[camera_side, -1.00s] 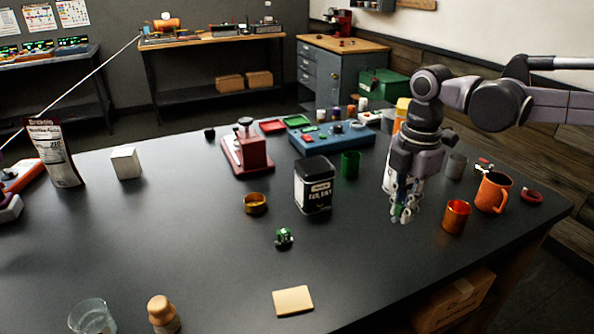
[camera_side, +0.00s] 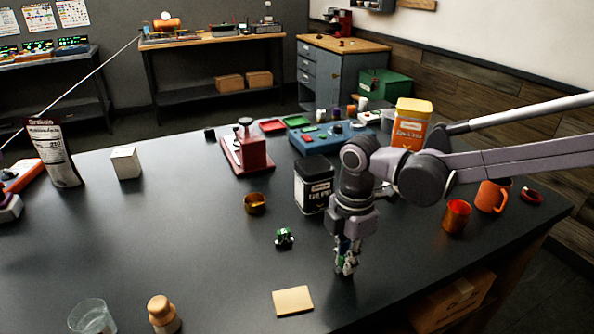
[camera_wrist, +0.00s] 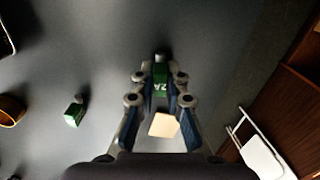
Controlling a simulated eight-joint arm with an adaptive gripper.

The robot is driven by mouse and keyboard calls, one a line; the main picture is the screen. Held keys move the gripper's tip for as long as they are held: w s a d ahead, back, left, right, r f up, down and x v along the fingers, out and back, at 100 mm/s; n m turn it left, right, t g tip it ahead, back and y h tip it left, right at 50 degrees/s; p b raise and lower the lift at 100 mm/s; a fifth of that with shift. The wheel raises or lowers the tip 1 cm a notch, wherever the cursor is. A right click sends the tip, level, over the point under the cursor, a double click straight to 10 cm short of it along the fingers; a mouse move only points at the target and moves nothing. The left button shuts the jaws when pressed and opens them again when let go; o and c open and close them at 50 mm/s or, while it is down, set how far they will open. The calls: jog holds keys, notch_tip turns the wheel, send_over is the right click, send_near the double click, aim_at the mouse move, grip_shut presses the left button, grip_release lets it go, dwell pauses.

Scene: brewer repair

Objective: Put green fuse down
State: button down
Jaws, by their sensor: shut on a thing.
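My gripper (camera_side: 346,264) is shut on a green fuse and hangs low over the black table, right of the cream pad. In the wrist view the green fuse (camera_wrist: 160,76) shows between my fingertips (camera_wrist: 157,88), with pale lettering and metallic ends. I cannot tell whether the fuse touches the table. A second small green part (camera_side: 284,237) lies on the table to the left of my gripper; it also shows in the wrist view (camera_wrist: 74,112). The cream pad (camera_side: 293,301) lies flat near the front edge, and part of it shows between my fingers in the wrist view (camera_wrist: 164,125).
A black tin (camera_side: 313,186) stands just behind my gripper, with a brass ring-like cup (camera_side: 255,204) to its left. A copper cup (camera_side: 456,216) and orange mug (camera_side: 493,196) stand at right. A wooden bottle (camera_side: 162,313) and glass (camera_side: 92,318) stand front left.

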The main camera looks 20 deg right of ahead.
jog(key=shift+f, duration=0.3)
jog(key=shift+f, duration=0.2)
jog(key=c, duration=1.4)
grip_release()
